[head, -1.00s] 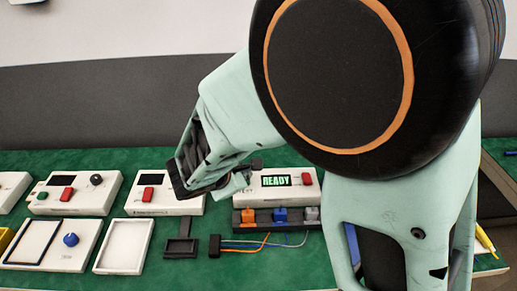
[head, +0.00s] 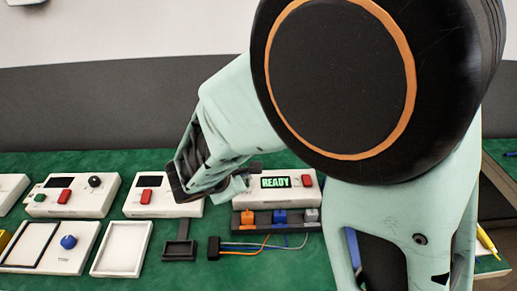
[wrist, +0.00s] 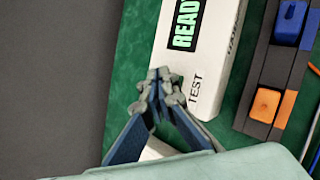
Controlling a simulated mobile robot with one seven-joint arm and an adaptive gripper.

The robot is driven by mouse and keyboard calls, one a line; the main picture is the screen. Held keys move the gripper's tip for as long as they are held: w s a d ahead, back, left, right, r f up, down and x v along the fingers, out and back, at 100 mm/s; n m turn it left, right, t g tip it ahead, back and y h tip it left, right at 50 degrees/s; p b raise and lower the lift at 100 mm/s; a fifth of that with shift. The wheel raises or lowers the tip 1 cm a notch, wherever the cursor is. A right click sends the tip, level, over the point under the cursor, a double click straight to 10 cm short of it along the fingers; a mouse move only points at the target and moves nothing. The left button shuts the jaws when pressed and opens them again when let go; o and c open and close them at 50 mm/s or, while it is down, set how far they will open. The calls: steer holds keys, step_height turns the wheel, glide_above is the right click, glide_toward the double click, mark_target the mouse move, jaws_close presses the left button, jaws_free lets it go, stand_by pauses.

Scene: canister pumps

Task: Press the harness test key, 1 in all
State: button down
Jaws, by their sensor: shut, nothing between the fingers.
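The harness test unit is a white box (head: 245,203) right of the gripper in the head view, with a lit display (head: 275,182) reading READY in green and a red button (head: 307,180) at its right end. In the wrist view the box (wrist: 212,62) carries the display (wrist: 185,25) and the printed word TEST. My gripper (wrist: 160,76) is shut and empty, its fingertips over the box's end beside that word. The fingers hide the surface under them, so I cannot see a key there or tell whether they touch. My gripper (head: 242,183) also shows in the head view.
A dark rack (head: 262,229) with orange, blue and grey connectors stands in front of the box, with loose coloured wires (head: 250,249) nearby. Another white box with a red button (head: 145,181) is close on the left. A white tray (head: 122,248) lies front left.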

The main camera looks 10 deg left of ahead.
steer(key=shift+f, duration=0.2)
stand_by(0.5)
steer(key=shift+r+p, duration=0.45)
steer(key=shift+r, duration=0.45)
steer(key=shift+r, duration=0.1)
step_height(320, 180, up, 5)
steer(key=p, duration=0.3)
steer(key=shift+p, duration=0.35)
